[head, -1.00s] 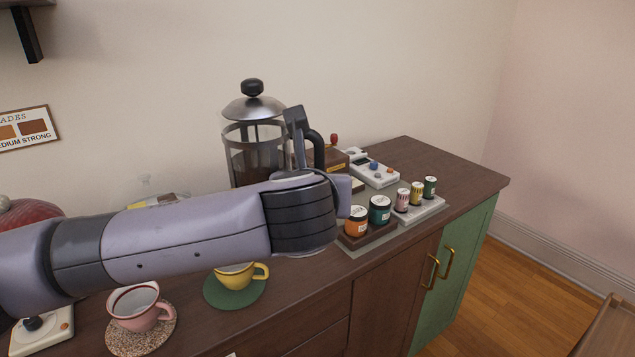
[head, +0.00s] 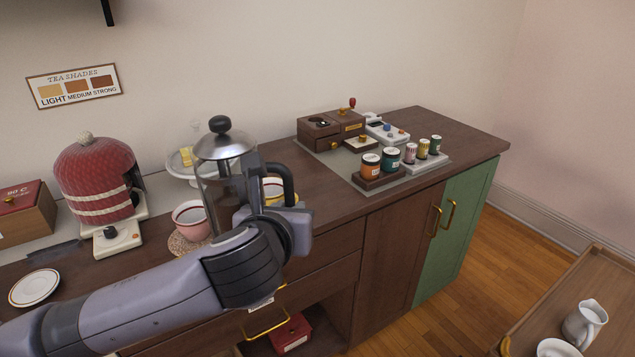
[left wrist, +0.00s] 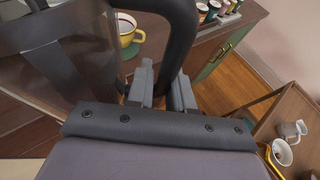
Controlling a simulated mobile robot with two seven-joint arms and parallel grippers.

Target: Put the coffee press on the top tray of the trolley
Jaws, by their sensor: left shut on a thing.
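The coffee press (head: 222,170) is a glass jug with a steel lid, black knob and black handle. My left gripper (head: 272,192) is shut on its handle and holds the press upright, in front of the counter. In the left wrist view the press (left wrist: 75,60) fills the upper left, and the gripper (left wrist: 160,88) has its fingers at the black handle. The trolley (head: 545,290) is at the lower right, and its wooden top tray shows in part. It also shows in the left wrist view (left wrist: 283,110). My right gripper is not in view.
A white jug (head: 584,325) and a white cup (head: 557,348) stand on the trolley tray. Pink (head: 190,218) and yellow cups, a red cosy (head: 95,180), a wooden grinder (head: 330,130) and several jars stand on the counter (head: 320,195). Floor separates counter and trolley.

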